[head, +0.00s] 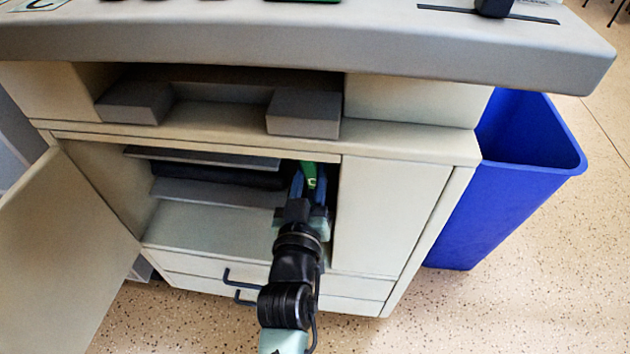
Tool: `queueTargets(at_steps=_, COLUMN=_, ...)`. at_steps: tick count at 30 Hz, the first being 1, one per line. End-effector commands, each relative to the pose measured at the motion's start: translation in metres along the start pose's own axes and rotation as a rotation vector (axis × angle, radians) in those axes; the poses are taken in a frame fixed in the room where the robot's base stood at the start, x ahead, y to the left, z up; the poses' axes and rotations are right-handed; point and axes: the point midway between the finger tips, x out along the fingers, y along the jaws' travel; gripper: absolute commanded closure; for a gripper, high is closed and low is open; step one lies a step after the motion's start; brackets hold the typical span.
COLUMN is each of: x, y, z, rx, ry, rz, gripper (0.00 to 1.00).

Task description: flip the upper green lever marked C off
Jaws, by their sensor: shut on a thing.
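A green lever (310,171) with a pale letter C on it shows inside the open cabinet, near the right side of the opening. My gripper (309,187) reaches into the cabinet from the front. Its blue fingers stand on either side of the green lever and are shut on it. The fingers and my wrist hide the lower part of the lever and whatever it is mounted on. No other green lever can be made out inside the cabinet.
The cabinet door (62,262) stands open at the left. Inside are grey shelves (205,158), left of my gripper. A desktop (300,42) overhangs above. A blue bin (530,150) stands at the right.

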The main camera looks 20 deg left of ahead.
Motion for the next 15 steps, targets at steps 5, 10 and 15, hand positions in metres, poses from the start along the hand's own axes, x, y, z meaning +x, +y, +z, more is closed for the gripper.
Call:
queueTargets(at_steps=5, x=-0.0003, y=-0.0043, z=0.0031, rx=0.116, ry=-0.001, rz=0.0, gripper=1.0)
queueTargets(at_steps=10, x=-0.0003, y=-0.0061, z=0.0022, rx=0.192, ry=-0.003, rz=0.0, gripper=1.0)
queueTargets(at_steps=15, x=-0.0004, y=-0.0071, z=0.0009, rx=0.233, ry=-0.003, rz=0.0, gripper=1.0)
